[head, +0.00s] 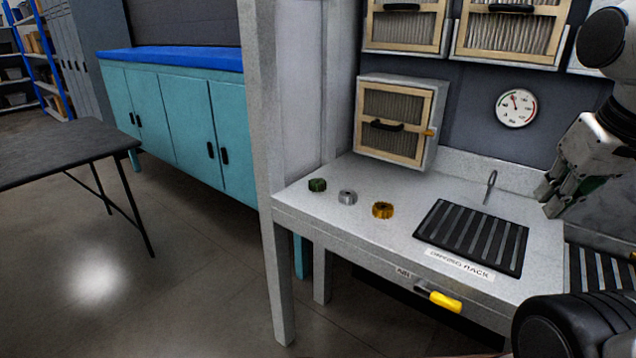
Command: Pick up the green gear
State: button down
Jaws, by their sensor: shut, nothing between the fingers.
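The green gear (317,185) is a small dark green piece lying on the light grey bench top (380,205), near its left end. A silver gear (347,197) and a golden gear (382,209) lie to its right in a loose row. My gripper (547,203) is at the right side of the view, above the right part of the bench and far from the green gear. Its fingers are shut and hold nothing.
A black ribbed drying rack (472,236) lies between the gears and my gripper, with a metal hook (490,186) behind it. A filter box (397,121) stands at the back. A grey post (264,150) rises at the bench's left end. A yellow handle (444,301) sticks out in front.

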aim_at(317, 185)
jog(key=i+j+u, duration=0.7)
jog(key=i+j, duration=0.3)
